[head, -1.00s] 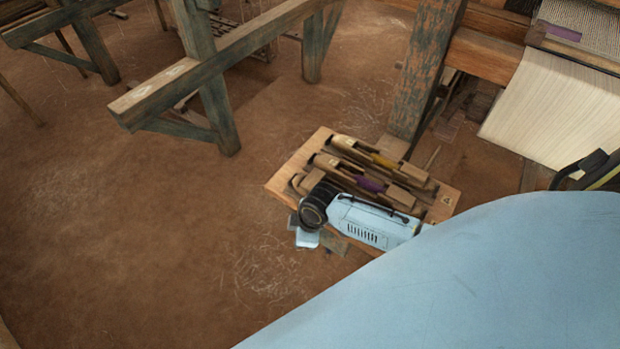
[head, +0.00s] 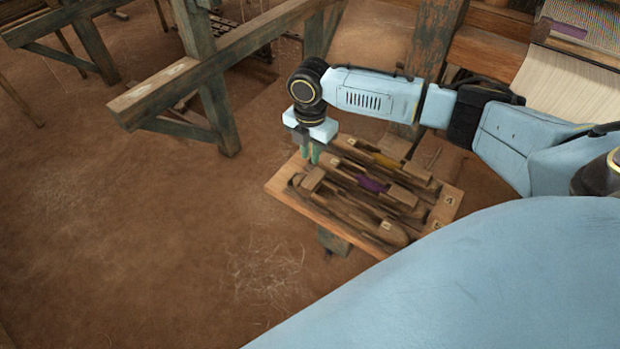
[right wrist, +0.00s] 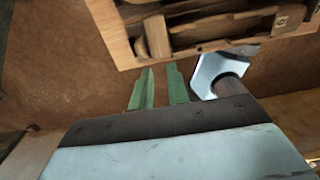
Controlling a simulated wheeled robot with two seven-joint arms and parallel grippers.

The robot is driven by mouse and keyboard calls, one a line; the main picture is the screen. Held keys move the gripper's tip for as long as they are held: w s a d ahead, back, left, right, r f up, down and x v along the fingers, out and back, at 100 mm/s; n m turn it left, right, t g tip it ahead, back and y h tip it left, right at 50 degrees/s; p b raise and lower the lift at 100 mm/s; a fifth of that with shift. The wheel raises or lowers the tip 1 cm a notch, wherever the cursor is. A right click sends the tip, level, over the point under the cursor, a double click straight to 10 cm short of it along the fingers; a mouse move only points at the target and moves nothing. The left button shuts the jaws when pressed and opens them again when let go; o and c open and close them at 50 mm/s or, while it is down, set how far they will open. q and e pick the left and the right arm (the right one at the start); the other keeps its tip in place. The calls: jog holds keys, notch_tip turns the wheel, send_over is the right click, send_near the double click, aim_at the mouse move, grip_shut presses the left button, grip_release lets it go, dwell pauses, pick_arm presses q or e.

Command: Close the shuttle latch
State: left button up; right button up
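A wooden board (head: 285,199) carries three wooden shuttles. I cannot tell which part is the latch. The block also shows in the right wrist view (right wrist: 157,37). My right gripper (head: 310,156) points down by the board's far left corner. Its green fingers are apart and empty in the right wrist view (right wrist: 160,86). My left gripper is out of view.
A weathered post (head: 425,50) of the loom rises behind the board, with pale cloth (head: 560,85) at right. A timber frame (head: 215,65) stands at upper left. The earth floor (head: 130,230) left of the board is clear.

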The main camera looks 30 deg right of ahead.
aim_at(310, 182)
notch_tip(310, 182, down, 10)
jog(key=shift+r+b, duration=0.2)
jog(key=shift+b, duration=0.6)
jog(key=shift+f, duration=0.35)
grip_shut()
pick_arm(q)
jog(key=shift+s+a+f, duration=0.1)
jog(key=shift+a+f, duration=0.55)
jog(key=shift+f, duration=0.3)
